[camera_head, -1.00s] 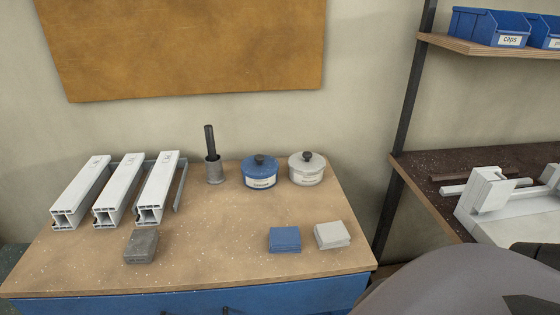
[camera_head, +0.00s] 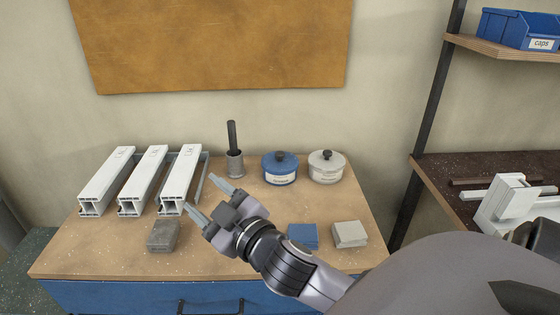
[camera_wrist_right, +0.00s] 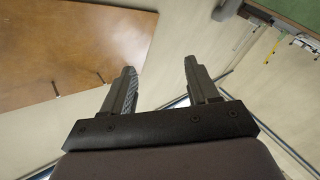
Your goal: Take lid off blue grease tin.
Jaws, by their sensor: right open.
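The blue grease tin (camera_head: 280,177) stands upright at the back of the bench with a label on its front. Its blue lid (camera_head: 281,160) is on it, with a dark knob on top. My right gripper (camera_head: 206,196) is open and empty, over the middle of the bench, in front and to the left of the tin and apart from it. In the right wrist view the open fingers (camera_wrist_right: 160,80) have only wall and board behind them; the tin is not seen there. My left gripper is not in view.
A white lidded tin (camera_head: 326,168) stands right beside the blue one. A grey cup with a dark handle (camera_head: 235,163) stands to its left. White profiles (camera_head: 145,180) lie further left. A grey block (camera_head: 163,236), a blue block (camera_head: 302,236) and a pale block (camera_head: 349,234) lie nearer the front.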

